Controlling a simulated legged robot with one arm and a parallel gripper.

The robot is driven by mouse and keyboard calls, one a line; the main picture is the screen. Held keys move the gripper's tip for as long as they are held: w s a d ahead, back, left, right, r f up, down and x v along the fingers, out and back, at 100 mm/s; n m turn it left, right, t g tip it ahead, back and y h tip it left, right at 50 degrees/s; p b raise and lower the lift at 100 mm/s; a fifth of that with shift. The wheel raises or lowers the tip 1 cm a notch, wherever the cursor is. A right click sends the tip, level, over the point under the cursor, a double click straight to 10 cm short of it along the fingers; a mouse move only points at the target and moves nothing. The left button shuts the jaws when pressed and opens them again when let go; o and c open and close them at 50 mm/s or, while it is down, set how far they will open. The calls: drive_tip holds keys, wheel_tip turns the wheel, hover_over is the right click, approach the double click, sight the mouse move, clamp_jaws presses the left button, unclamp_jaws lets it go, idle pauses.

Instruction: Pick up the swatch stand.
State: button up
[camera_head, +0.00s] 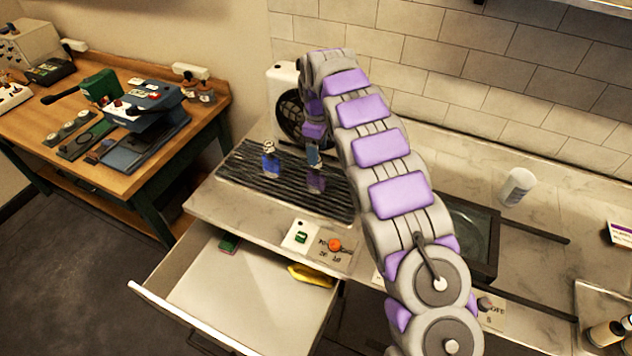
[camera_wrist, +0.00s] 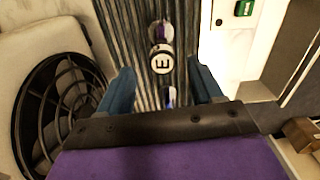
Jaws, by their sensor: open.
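Two small stand-like items are on the dark ridged mat (camera_head: 235,178); I cannot tell for sure which is the swatch stand. One is blue with a pale round top (camera_head: 270,160). The other is purple (camera_head: 316,182), right below my gripper (camera_head: 314,158) in the head view. A smaller blue and white piece (camera_wrist: 168,97) shows between the fingertips. My gripper (camera_wrist: 165,88) is open, its blue fingers apart, above the mat, holding nothing.
A black round fan (camera_wrist: 58,110) in a pale housing stands close beside the mat. An open drawer (camera_head: 250,300) juts out in front, holding a yellow item (camera_head: 311,275). A green switch (camera_head: 301,237) is on the counter front. A wooden workbench (camera_head: 190,128) stands at left.

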sight(317, 174)
drive_tip(key=shift+s+a+f+b, duration=0.1)
drive_tip(key=shift+f+b, duration=0.2)
drive_tip(key=shift+f, duration=1.3)
drive_tip(key=shift+a+f+b, duration=0.1)
drive_tip(key=shift+f+b, duration=0.2)
drive_tip(key=shift+f, duration=1.25)
drive_tip(key=shift+d, duration=0.1)
drive_tip(key=shift+c, duration=0.4)
clamp_jaws()
